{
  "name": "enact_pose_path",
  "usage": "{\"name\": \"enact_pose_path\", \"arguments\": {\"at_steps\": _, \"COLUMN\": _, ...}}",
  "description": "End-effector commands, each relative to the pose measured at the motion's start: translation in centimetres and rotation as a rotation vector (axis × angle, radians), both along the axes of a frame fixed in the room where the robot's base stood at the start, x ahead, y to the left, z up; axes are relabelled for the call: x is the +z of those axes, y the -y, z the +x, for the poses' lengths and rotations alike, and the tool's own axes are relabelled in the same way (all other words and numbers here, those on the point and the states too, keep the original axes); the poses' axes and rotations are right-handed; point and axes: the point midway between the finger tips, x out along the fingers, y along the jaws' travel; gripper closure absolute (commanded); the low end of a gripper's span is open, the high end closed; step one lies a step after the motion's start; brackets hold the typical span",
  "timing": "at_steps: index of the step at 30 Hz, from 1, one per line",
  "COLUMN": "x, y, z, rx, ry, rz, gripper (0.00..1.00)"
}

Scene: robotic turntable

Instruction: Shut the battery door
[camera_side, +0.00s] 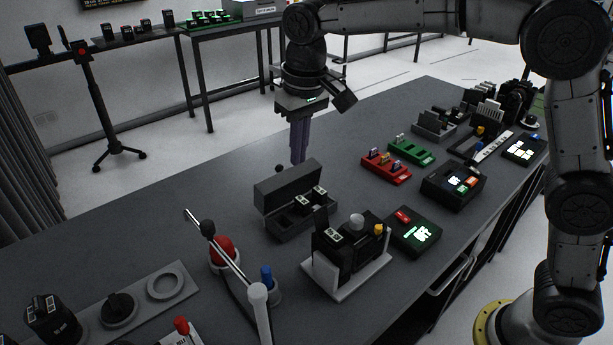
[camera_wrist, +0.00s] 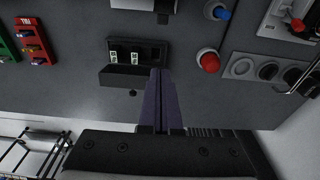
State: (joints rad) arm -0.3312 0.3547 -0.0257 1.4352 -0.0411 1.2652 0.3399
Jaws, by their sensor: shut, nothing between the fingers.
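The battery box (camera_side: 272,214) is a dark open case on the table, and it also shows in the wrist view (camera_wrist: 161,55). Its battery door (camera_side: 287,186) stands raised along the side nearest my gripper, with a small dark knob (camera_side: 278,168) on its outer face. In the wrist view the door (camera_wrist: 125,78) is a dark panel. Two battery-like blocks with pale labels (camera_wrist: 135,57) sit inside. My gripper (camera_side: 298,160) points down above and behind the door, shut and empty. In the wrist view its purple fingers (camera_wrist: 162,72) lie together near the door's right end.
A black device on a white base (camera_side: 345,255) stands in front of the box. A lever by a red dome (camera_side: 222,250) stands to the left. Red (camera_side: 386,168) and green (camera_side: 411,150) trays lie to the right. Table behind the box is clear.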

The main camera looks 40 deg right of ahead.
Motion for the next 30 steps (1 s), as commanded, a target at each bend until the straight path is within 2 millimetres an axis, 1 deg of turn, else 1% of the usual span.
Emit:
{"name": "enact_pose_path", "arguments": {"at_steps": 5, "x": -2.4, "y": 0.1, "z": 0.2, "rx": -0.001, "ry": -0.003, "rz": -0.001, "gripper": 1.0}}
{"name": "enact_pose_path", "arguments": {"at_steps": 16, "x": -9.6, "y": 0.1, "z": 1.0, "rx": -0.002, "ry": -0.003, "rz": -0.001, "gripper": 1.0}}
{"name": "enact_pose_path", "arguments": {"at_steps": 17, "x": -9.5, "y": 0.1, "z": 0.8, "rx": -0.001, "ry": 0.001, "rz": 0.0, "gripper": 1.0}}
{"name": "enact_pose_path", "arguments": {"at_steps": 18, "x": -9.1, "y": 0.1, "z": 0.0, "rx": 0.0, "ry": 0.004, "rz": 0.001, "gripper": 1.0}}
{"name": "enact_pose_path", "arguments": {"at_steps": 21, "x": -8.8, "y": 0.1, "z": -1.3, "rx": 0.0, "ry": 0.004, "rz": 0.001, "gripper": 1.0}}
{"name": "enact_pose_path", "arguments": {"at_steps": 24, "x": -8.7, "y": 0.1, "z": -2.2, "rx": 0.0, "ry": 0.003, "rz": 0.001, "gripper": 1.0}}
{"name": "enact_pose_path", "arguments": {"at_steps": 30, "x": -8.5, "y": 0.1, "z": -2.8, "rx": -0.001, "ry": 0.003, "rz": 0.001, "gripper": 1.0}}
